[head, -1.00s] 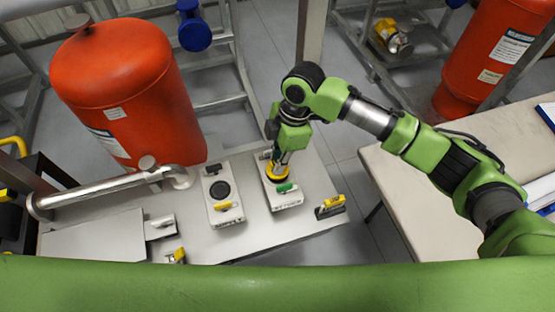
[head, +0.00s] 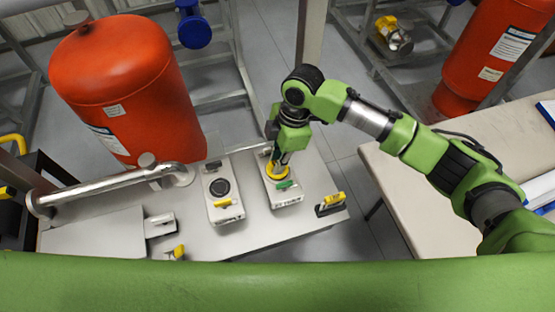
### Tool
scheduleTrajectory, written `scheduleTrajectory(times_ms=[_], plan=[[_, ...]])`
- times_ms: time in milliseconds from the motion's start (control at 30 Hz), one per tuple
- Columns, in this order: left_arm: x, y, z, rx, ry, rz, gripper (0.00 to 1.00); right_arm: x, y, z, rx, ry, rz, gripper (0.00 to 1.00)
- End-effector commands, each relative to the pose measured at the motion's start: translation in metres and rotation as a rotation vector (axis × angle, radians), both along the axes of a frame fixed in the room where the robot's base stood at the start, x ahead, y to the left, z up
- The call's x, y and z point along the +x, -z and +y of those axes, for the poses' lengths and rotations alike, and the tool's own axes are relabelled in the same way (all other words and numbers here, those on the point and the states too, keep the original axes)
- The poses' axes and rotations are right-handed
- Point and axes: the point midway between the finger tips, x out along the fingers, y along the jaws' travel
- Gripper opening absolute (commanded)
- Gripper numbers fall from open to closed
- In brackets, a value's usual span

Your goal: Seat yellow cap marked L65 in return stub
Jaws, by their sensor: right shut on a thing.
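My right gripper (head: 280,163) points down over the right-hand white block (head: 289,199) on the bench. It is shut on a yellow round cap (head: 271,176), which shows as a ring at the fingertips, at the block's top. The L65 mark is not readable, and the fingers hide the cap's middle and what lies beneath it. I cannot tell whether the cap is seated or just above the block. A second white block (head: 225,213) to the left has a black round top (head: 220,187). Which stub is the return is not readable. My left gripper is not in view.
A red tank (head: 120,90) stands behind the bench at left, with a metal pipe (head: 100,191) in front. A yellow-handled piece (head: 331,204) sits at the bench's right end. Blue-edged papers lie on a table (head: 400,205) at right. A gap separates bench and table.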

Motion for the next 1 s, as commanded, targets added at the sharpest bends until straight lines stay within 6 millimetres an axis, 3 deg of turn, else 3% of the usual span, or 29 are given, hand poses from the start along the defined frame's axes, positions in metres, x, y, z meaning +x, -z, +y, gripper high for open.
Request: scheduleTrajectory(times_ms=[467,500,533,567,1000], plan=[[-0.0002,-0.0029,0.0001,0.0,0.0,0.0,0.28,-0.0001,0.0052,0.0003,0.001,-0.001,0.0,0.0],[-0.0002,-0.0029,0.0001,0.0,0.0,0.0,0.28,-0.0001,0.0052,0.0003,0.001,-0.001,0.0,0.24],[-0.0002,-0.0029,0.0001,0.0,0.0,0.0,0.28,0.0,0.0052,0.0004,0.001,-0.001,0.0,0.32],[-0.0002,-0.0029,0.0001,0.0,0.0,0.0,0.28,0.0,0.0052,0.0004,0.001,-0.001,0.0,0.33],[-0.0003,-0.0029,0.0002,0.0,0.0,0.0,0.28,-0.0003,0.0058,-0.0001,0.0,0.0,0.001,0.28]])
